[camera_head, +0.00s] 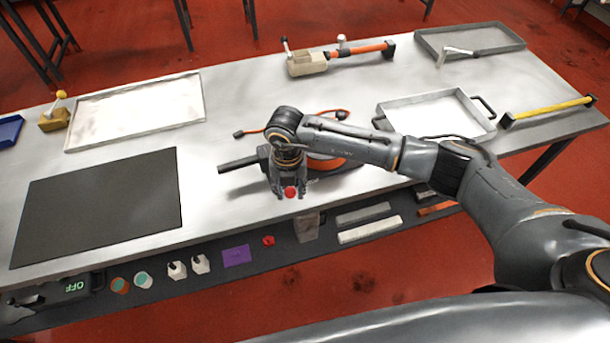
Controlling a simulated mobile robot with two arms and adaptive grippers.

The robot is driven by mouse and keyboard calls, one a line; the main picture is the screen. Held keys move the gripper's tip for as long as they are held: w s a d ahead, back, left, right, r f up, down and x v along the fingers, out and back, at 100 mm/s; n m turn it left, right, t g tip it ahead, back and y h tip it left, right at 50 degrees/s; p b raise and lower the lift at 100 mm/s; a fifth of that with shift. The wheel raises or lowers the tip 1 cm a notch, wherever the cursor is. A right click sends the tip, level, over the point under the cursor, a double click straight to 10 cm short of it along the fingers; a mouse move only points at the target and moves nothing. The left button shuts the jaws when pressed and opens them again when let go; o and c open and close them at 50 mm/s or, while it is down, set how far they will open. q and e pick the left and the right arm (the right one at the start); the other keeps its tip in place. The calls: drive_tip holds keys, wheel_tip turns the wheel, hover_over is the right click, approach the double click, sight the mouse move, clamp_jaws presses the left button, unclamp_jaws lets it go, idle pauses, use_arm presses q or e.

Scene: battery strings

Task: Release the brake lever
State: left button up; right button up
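My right gripper (290,189) points down over the front middle of the steel workbench. A small red knob or cap (290,193) shows between its fingertips; I cannot tell whether they touch it. A dark bar-like handle (238,163) sticks out to the left from under the gripper. An orange-and-dark part (328,164) lies behind and right of it, partly hidden by my arm. I cannot tell for sure which part is the brake lever. Two block-mounted levers also stand on the bench: a yellow-knobbed one (56,110) at left and a beige one (306,64) at the back. My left gripper is not visible.
A black mat (98,208) and a white tray (137,112) cover the bench's left part. A grey tray (455,122) and a yellow-handled tool (548,109) lie at right. A lower shelf along the front holds several small items, including a purple block (237,256).

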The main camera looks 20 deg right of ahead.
drive_tip(key=shift+o, duration=0.2)
wheel_tip(320, 180, up, 7)
drive_tip(key=p, duration=0.4)
drive_tip(key=shift+p, duration=0.35)
